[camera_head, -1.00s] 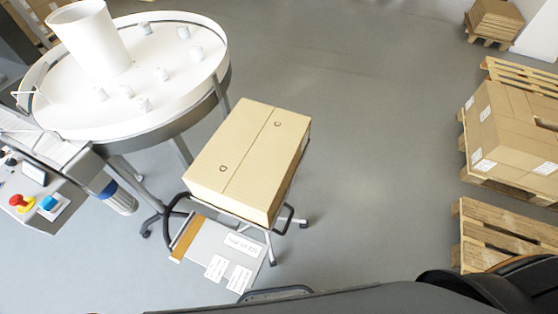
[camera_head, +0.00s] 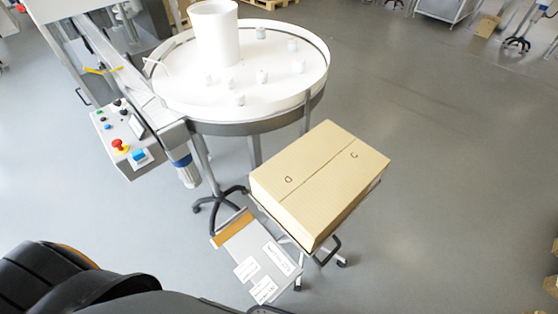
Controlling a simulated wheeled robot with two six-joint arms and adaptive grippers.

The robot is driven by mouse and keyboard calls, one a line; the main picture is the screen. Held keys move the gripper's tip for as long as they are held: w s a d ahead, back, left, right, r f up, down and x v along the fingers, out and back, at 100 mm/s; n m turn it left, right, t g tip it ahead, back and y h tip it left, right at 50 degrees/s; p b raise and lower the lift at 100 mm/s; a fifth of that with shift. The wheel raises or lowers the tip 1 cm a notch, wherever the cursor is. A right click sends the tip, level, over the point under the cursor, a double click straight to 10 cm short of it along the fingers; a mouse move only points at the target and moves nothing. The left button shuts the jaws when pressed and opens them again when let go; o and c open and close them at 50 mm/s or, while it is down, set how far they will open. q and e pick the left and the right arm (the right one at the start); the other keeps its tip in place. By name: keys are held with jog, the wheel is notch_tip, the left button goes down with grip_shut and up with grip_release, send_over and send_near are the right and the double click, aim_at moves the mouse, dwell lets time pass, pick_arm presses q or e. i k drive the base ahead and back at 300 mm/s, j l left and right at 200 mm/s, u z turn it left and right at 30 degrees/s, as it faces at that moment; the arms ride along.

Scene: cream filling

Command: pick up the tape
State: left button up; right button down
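I cannot make out a clear roll of tape. A brown strip (camera_head: 232,229) lies along the left edge of a grey shelf (camera_head: 237,252) beside the box; I cannot tell whether it is tape. The closed cardboard box (camera_head: 318,180) sits on a small wheeled stand, with two small dark marks on its top. Neither of my grippers shows in the head view.
A round white turntable (camera_head: 180,86) carries a white cylinder (camera_head: 216,35) and several small white jars. A control panel (camera_head: 122,130) with red and blue buttons stands left. White labels (camera_head: 247,268) lie on the shelf.

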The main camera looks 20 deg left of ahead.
aim_at(235, 228)
jog(key=u, duration=1.15)
